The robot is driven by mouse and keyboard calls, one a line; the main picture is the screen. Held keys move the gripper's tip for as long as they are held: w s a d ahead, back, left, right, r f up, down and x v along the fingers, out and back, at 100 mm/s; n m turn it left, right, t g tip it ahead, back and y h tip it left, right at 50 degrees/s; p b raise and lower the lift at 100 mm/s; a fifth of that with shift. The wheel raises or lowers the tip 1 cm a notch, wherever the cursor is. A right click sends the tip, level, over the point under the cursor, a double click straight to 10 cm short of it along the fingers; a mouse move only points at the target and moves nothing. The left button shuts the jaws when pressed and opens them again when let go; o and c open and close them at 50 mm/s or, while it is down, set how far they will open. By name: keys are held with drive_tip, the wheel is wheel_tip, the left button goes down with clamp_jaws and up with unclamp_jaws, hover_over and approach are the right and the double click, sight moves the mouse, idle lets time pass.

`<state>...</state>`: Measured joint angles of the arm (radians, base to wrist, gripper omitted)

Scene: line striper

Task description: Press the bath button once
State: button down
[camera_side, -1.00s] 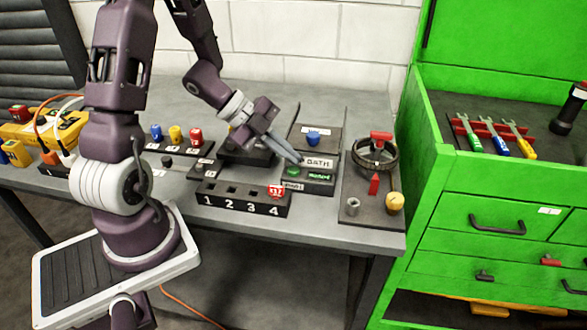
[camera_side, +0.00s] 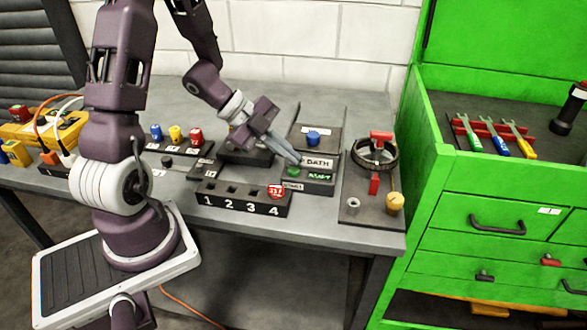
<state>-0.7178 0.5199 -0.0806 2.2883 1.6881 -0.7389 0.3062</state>
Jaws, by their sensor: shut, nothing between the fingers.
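A dark box with a white BATH label (camera_side: 318,163) stands on the grey bench. A green button (camera_side: 292,171) sits at the left of its front part, and a small lit green display (camera_side: 319,176) is to its right. My gripper (camera_side: 297,160) is shut and empty, pointing down and to the right. Its fingertips are at the box, just above the green button in the picture. I cannot tell whether they touch the button.
A numbered block (camera_side: 240,198) with a red piece in slot 4 stands in front. A blue knob (camera_side: 313,138) is behind the box. A plate with a handwheel (camera_side: 375,155) and a yellow knob (camera_side: 395,202) is to the right, beside a green cabinet (camera_side: 480,200).

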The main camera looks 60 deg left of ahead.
sight(289, 169)
drive_tip(key=shift+f, duration=0.15)
idle(0.5)
drive_tip(key=shift+f, duration=0.3)
drive_tip(key=shift+f, duration=0.4)
idle(0.6)
drive_tip(key=shift+r, duration=0.85)
drive_tip(key=shift+r, duration=0.1)
drive_tip(key=shift+r, duration=2.4)
